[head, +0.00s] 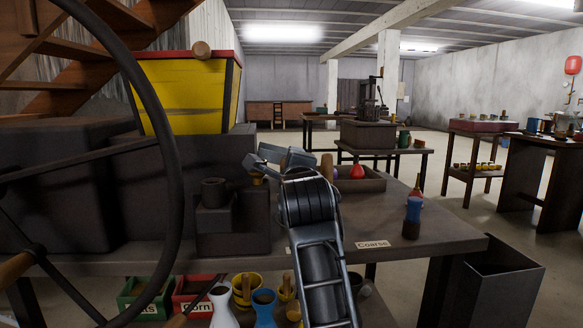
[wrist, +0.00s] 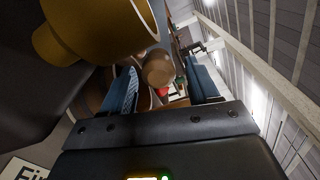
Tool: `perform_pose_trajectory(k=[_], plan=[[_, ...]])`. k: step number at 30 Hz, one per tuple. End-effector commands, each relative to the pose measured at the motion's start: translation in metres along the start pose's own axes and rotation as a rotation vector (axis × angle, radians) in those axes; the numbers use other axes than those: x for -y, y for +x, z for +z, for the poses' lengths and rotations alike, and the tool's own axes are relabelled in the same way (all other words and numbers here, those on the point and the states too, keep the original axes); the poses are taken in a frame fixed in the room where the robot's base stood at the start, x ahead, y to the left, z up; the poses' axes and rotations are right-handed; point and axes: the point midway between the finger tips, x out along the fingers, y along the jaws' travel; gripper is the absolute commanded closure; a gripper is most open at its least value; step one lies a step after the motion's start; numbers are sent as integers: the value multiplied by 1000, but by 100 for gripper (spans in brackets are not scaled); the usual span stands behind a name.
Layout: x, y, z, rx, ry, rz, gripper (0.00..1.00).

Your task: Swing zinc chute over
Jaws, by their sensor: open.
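My gripper (head: 262,160) is over the workbench, just right of the dark mill block, with its fingers apart. In the wrist view, a round wooden knob (wrist: 158,69) shows in the gap between the fingers (wrist: 165,90); I cannot tell whether it touches either one. A brass-coloured, open-mouthed piece (wrist: 100,30) fills the upper left of that view. It also shows small beside my gripper in the head view (head: 257,179). I cannot make out a clearly zinc-grey chute; my gripper and arm hide part of this area. A "Coarse" label (head: 373,244) is on the bench's front edge.
A yellow hopper (head: 190,92) stands above the dark mill body (head: 75,165). A large dark wheel (head: 160,120) crosses the left foreground. A tray (head: 365,186) with a red item and a blue-brown bottle (head: 412,218) are to the right. Containers sit below the bench (head: 450,235).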

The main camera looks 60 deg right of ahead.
Motion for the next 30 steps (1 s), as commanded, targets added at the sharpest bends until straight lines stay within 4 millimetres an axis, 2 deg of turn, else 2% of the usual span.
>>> perform_pose_trajectory(k=[8,21,30], plan=[[0,-8,2,6,0,1,40],[0,-71,1,3,-1,0,40],[0,-78,0,1,0,0,40]])
